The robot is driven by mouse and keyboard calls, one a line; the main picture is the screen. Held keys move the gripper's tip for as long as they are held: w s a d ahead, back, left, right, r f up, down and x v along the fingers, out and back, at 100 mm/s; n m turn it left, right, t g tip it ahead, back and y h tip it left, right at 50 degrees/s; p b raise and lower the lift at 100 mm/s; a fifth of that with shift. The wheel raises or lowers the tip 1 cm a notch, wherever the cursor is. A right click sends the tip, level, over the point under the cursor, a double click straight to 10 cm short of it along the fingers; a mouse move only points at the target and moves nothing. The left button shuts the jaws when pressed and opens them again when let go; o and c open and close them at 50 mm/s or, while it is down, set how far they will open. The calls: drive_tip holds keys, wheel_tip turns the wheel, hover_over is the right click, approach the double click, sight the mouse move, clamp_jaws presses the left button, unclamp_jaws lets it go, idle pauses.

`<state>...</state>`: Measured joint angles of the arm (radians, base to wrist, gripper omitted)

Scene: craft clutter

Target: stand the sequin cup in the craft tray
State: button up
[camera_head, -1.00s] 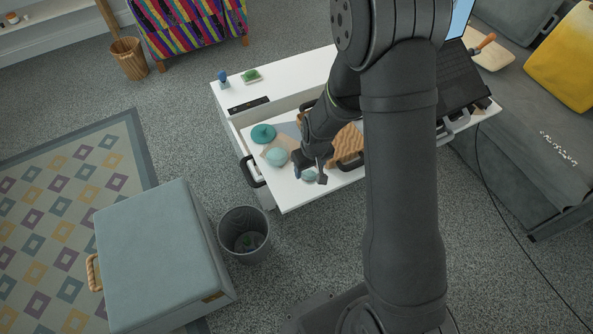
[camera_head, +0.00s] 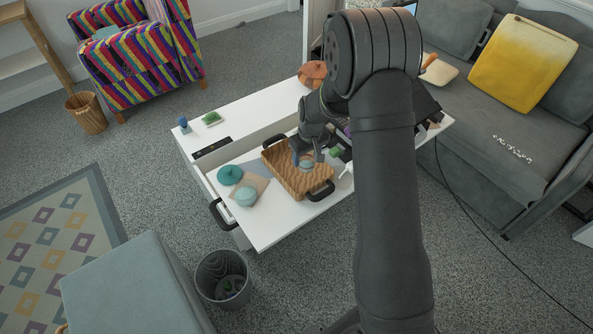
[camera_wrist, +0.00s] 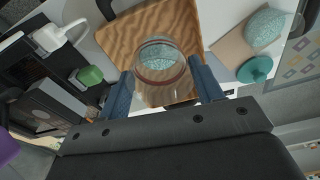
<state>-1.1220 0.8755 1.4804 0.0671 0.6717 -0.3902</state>
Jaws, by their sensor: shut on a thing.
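The sequin cup (camera_wrist: 160,80) is a clear, round cup with a reddish band and teal contents. My gripper (camera_wrist: 161,85) is shut on it, one blue finger on each side. The craft tray (camera_head: 282,178) is a wavy-grained wooden tray with black end handles, on the white surface. In the head view my gripper (camera_head: 306,160) is over the right part of the tray, with the cup (camera_head: 306,165) below it. The tray (camera_wrist: 122,38) shows behind the cup in the wrist view. I cannot tell whether the cup's base touches the tray floor.
A teal knobbed lid (camera_head: 229,176) and a pale teal ball (camera_head: 246,197) lie left of the tray. A green block (camera_head: 336,151) and a white object (camera_head: 347,171) lie close to its right. A dark bin (camera_head: 223,278) stands on the floor before the drawer.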

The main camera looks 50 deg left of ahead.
drive_tip(key=shift+w+a+f, duration=0.15)
drive_tip(key=shift+w+a, duration=0.6)
hover_over(305, 178)
drive_tip(key=f, duration=0.6)
drive_tip(key=d+f, duration=0.1)
drive_tip(key=f, duration=0.2)
drive_tip(key=shift+f, duration=0.4)
drive_tip(key=shift+f, duration=0.1)
drive_tip(key=o, duration=1)
drive_tip(key=shift+o, duration=0.2)
drive_tip(key=r, duration=0.4)
drive_tip(key=d+r, duration=0.1)
drive_tip(key=r, duration=0.7)
drive_tip(key=shift+s+d+r, duration=0.1)
drive_tip(key=shift+s+d, duration=0.05)
drive_tip(key=shift+d, duration=0.05)
